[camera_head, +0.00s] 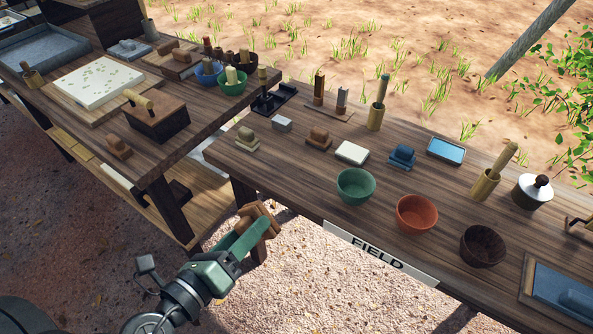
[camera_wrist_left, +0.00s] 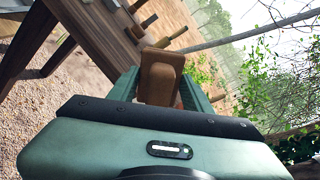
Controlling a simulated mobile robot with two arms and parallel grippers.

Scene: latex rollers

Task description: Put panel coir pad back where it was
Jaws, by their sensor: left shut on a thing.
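My left gripper (camera_head: 252,232) is shut on a brown wooden-looking block with a rounded top, which I take to be the panel coir pad (camera_head: 262,213). It holds the pad in the air in front of the tables, near the gap between them. In the left wrist view the pad (camera_wrist_left: 160,80) sits between the two green fingers. Similar brown blocks rest on the tables: one (camera_head: 119,147) at the near edge of the left table and one (camera_head: 319,137) on the right table. My right gripper is not in view.
The right table (camera_head: 300,180) carries a green bowl (camera_head: 355,186), an orange bowl (camera_head: 416,213), a dark bowl (camera_head: 482,246) and a FIELD label (camera_head: 380,255) on its front edge. The left table holds a white panel (camera_head: 98,81) and a dark wooden box (camera_head: 157,120).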

